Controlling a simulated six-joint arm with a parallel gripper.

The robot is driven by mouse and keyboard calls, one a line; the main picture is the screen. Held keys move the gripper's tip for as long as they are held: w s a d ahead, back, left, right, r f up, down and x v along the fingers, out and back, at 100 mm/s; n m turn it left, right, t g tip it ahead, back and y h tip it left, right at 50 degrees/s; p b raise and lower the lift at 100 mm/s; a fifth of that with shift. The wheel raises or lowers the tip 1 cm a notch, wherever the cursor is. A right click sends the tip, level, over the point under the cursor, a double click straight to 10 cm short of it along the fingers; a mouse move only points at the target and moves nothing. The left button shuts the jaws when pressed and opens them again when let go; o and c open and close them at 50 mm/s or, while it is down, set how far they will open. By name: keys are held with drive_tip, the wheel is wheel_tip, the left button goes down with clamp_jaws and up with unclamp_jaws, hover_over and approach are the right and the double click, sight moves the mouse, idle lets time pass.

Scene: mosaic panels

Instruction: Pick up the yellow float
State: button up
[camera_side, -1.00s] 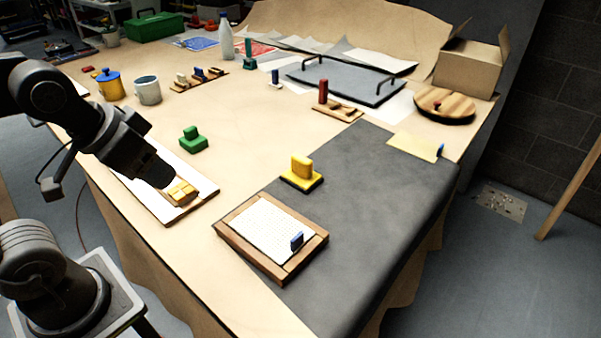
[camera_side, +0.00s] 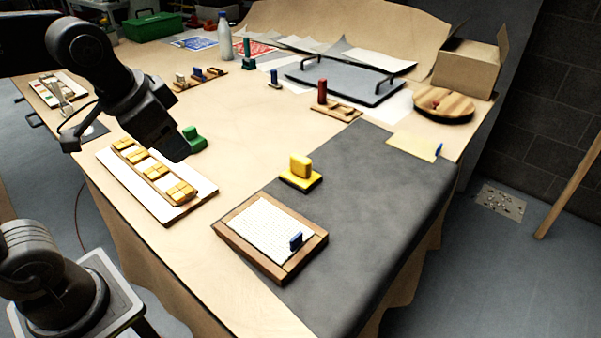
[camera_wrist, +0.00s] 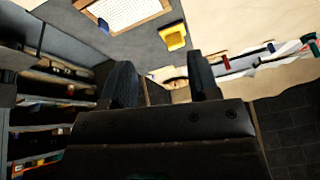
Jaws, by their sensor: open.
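The yellow float (camera_side: 300,168) is a yellow block with a raised handle. It sits on the table at the left edge of the dark grey mat (camera_side: 371,190), behind the wood-framed panel. It also shows in the wrist view (camera_wrist: 173,37), beyond and left of the right finger. My gripper (camera_side: 176,152) is in the air left of the float, near the green float, well apart from the yellow one. In the wrist view its two fingers (camera_wrist: 162,85) are spread with nothing between them.
A green float (camera_side: 194,139) stands just beside my gripper in the side view. A wood-framed white panel (camera_side: 262,227) with a small blue piece lies in front of the yellow float. A white board (camera_side: 203,187) holds yellow tiles. The mat right of the float is clear.

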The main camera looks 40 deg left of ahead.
drive_tip(key=w+r+m+g, duration=0.1)
drive_tip(key=w+r+m, duration=0.15)
drive_tip(key=w, duration=0.45)
drive_tip(key=m+g+y, duration=0.1)
drive_tip(key=m+g, duration=0.3)
drive_tip(key=m, duration=0.9)
hover_over(301, 157)
drive_tip(key=d, duration=0.1)
wheel_tip(301, 157, down, 11)
drive_tip(key=f, duration=0.4)
drive_tip(key=a+f, duration=0.1)
drive_tip(key=f, duration=0.8)
drive_tip(key=shift+a+f, duration=0.15)
drive_tip(key=shift+f, duration=0.2)
clamp_jaws()
